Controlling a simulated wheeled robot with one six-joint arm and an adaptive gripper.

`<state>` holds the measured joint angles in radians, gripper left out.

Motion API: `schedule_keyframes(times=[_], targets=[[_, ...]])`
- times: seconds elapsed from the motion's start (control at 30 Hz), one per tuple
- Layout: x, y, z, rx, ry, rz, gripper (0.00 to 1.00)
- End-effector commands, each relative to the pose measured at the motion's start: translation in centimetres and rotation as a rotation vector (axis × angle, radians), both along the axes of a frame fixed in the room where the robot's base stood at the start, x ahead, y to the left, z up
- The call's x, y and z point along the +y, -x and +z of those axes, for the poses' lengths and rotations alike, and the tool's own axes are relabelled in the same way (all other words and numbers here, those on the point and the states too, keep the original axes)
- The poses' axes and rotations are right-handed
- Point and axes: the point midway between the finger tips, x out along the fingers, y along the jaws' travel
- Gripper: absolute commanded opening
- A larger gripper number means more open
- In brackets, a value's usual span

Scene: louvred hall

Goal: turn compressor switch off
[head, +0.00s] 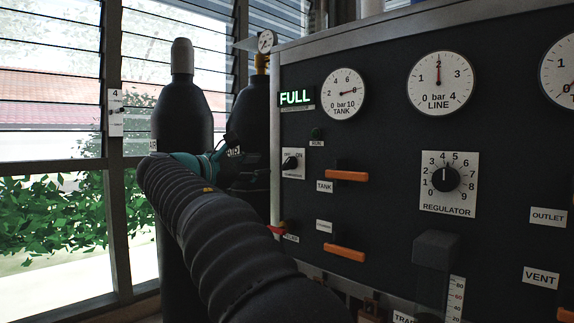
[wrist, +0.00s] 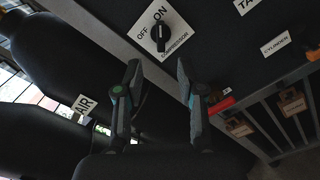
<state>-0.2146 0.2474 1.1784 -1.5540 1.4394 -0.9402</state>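The compressor switch (wrist: 160,37) is a black knob on a white plate marked OFF and ON. In the wrist view its knob points toward ON. It also shows in the head view (head: 291,164), at the panel's left edge. My gripper (wrist: 158,78) is open and empty, with its two fingers apart below the switch plate in the wrist view. The fingers do not appear to touch the knob. In the head view my gripper (head: 231,148) is left of the switch, and its fingertips are hard to make out against the dark cylinders.
Dark cylinders (head: 183,115) stand left of the panel (head: 390,150). Orange handles (head: 346,176) stick out right of the switch, and a red part (head: 277,230) lies below it. The tank gauge (head: 343,93) and a lit FULL sign (head: 295,97) are above.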

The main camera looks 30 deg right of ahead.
Motion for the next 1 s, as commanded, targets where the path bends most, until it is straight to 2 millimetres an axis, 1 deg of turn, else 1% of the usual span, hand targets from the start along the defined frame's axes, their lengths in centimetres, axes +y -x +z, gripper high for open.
schedule_keyframes(times=[0.73, 0.87, 1.0], targets=[[-8.2, -2.8, 0.0, -0.002, -0.003, -0.001, 0.39], [-8.1, -2.9, 0.0, -0.001, -0.003, 0.002, 0.39], [-8.5, -3.0, 0.1, -0.002, -0.003, 0.001, 0.39]])
